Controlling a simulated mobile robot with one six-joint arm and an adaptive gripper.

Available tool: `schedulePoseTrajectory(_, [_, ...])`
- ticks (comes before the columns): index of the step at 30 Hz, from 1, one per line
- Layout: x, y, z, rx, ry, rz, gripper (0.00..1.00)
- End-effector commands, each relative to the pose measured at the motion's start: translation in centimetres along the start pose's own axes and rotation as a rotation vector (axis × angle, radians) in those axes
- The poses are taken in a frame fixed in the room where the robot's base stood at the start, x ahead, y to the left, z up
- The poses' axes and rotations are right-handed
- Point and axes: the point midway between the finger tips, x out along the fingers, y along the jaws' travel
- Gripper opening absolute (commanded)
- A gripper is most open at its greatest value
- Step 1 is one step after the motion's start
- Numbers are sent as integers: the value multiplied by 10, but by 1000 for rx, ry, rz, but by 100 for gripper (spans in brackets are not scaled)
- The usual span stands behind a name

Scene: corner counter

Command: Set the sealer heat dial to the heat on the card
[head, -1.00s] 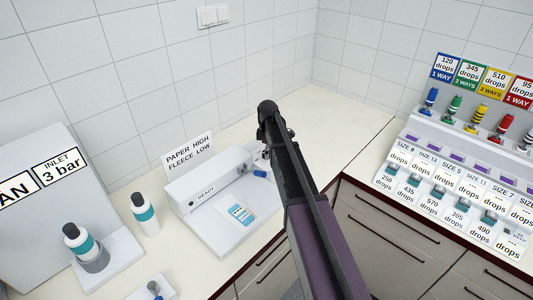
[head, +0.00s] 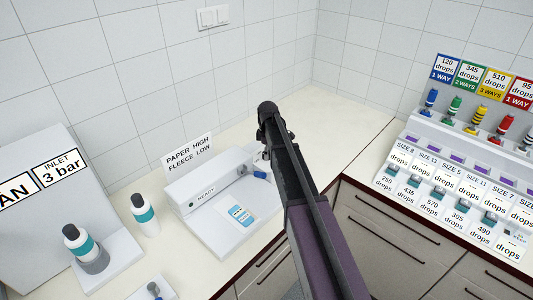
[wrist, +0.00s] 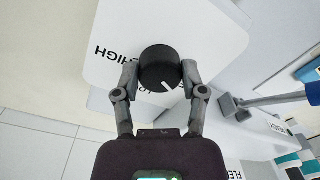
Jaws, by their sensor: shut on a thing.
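In the wrist view, my gripper (wrist: 161,78) is shut on a round black dial (wrist: 158,62), with one finger on each side. A white pointer line on the dial slants toward the lower right of that view. Upside-down lettering that reads HIGH stands left of the dial; other lettering by the fingers is partly hidden. In the head view, the white sealer (head: 205,205) stands on the counter, with a card (head: 188,152) reading PAPER HIGH, FLEECE LOW behind it. A pouch with a blue print (head: 241,215) lies on the sealer. My arm hides the dial there.
Left of the sealer stand a white bottle with a teal band (head: 145,214) and another bottle (head: 77,240) in a holder. A dispenser rack (head: 465,160) with several labelled slots fills the right counter. Bare counter (head: 325,125) lies in the corner.

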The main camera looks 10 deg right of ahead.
Motion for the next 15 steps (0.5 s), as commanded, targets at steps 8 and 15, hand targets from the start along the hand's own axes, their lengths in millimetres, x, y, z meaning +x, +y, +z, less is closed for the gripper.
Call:
schedulePoseTrajectory(8, [1,-4,1,192,5,-7,7])
schedulePoseTrajectory(15, [1,-5,2,414,12,-6,7])
